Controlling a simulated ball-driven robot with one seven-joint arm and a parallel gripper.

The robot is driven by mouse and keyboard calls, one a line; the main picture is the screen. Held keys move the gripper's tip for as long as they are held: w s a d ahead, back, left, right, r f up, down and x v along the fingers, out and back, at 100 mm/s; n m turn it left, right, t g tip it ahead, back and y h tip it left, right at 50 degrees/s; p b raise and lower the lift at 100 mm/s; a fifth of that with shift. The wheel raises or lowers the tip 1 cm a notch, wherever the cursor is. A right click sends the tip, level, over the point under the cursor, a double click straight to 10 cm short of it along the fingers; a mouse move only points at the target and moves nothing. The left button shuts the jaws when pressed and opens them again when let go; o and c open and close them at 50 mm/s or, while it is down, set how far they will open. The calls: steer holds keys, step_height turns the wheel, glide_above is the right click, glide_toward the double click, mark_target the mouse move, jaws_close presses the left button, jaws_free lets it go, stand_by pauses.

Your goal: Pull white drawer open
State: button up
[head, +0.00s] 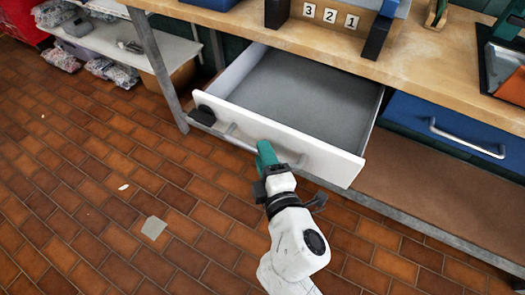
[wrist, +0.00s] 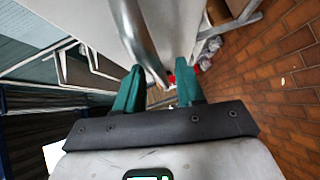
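The white drawer (head: 310,143) stands well out from under the wooden bench, its grey inside bare. Its metal bar handle (head: 238,138) runs along the front panel. My gripper (head: 265,148) is at the handle, with its green fingers against the front of the drawer. In the wrist view, the handle (wrist: 137,35) passes between the two green fingers of my gripper (wrist: 160,78), close to the left finger. A gap shows on the right finger's side. The fingers are apart; whether they touch the bar is hard to tell.
A closed blue drawer (head: 455,131) is to the right. The wooden bench top (head: 330,48) carries a block numbered 3 2 1 and a dark tray. A grey bench leg (head: 158,65) stands left of the white drawer. The brick-tiled floor in front is mostly clear.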

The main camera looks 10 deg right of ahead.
steer(key=s+d+r, duration=0.1)
steer(key=s, duration=0.8)
steer(key=shift+r+b, duration=0.15)
steer(key=shift+b, duration=0.2)
